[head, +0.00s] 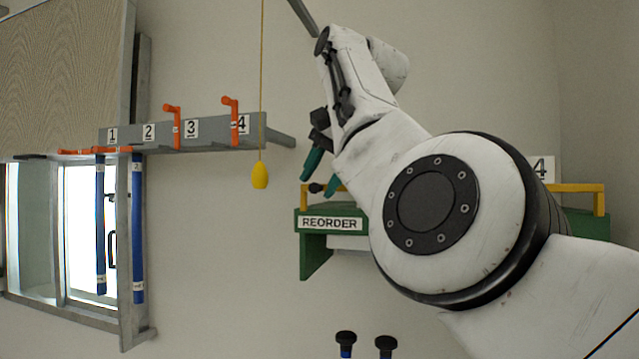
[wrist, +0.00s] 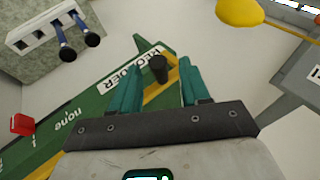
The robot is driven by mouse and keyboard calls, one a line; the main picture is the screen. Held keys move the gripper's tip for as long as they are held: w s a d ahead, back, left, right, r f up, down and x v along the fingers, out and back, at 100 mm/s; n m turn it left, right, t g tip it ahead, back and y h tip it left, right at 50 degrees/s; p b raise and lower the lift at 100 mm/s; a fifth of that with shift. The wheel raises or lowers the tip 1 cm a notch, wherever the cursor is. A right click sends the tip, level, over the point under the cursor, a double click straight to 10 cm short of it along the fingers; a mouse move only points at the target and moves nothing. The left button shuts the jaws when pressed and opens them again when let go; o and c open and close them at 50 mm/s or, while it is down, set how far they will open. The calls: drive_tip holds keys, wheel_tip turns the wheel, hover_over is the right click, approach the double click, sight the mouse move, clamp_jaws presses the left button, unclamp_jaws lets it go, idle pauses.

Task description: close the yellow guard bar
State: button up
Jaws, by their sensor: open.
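The yellow guard bar (head: 589,188) runs along the top of a green rack (head: 316,264) marked REORDER, with its middle hidden behind my arm in the head view. In the wrist view the bar (wrist: 154,94) crosses diagonally past my fingers, along the green rack (wrist: 88,110). A black knob (wrist: 159,68) stands at the bar's upper end there. My gripper (head: 319,172) has teal fingers and is open at the rack's left end. In the wrist view my gripper (wrist: 160,68) has one finger on each side of the knob. Whether either finger touches it I cannot tell.
A grey rail (head: 210,132) with numbered slots and orange latches is on the left; blue rods (head: 138,230) hang from it. A yellow pull weight (head: 260,176) hangs on a cord between rail and rack. Two black-capped rods (head: 346,339) stand at the bottom. A red block (wrist: 22,125) shows near the rack.

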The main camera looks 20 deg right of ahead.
drive_tip(key=v, duration=0.9)
drive_tip(key=shift+s+d+r, duration=0.15)
drive_tip(key=shift+r, duration=0.05)
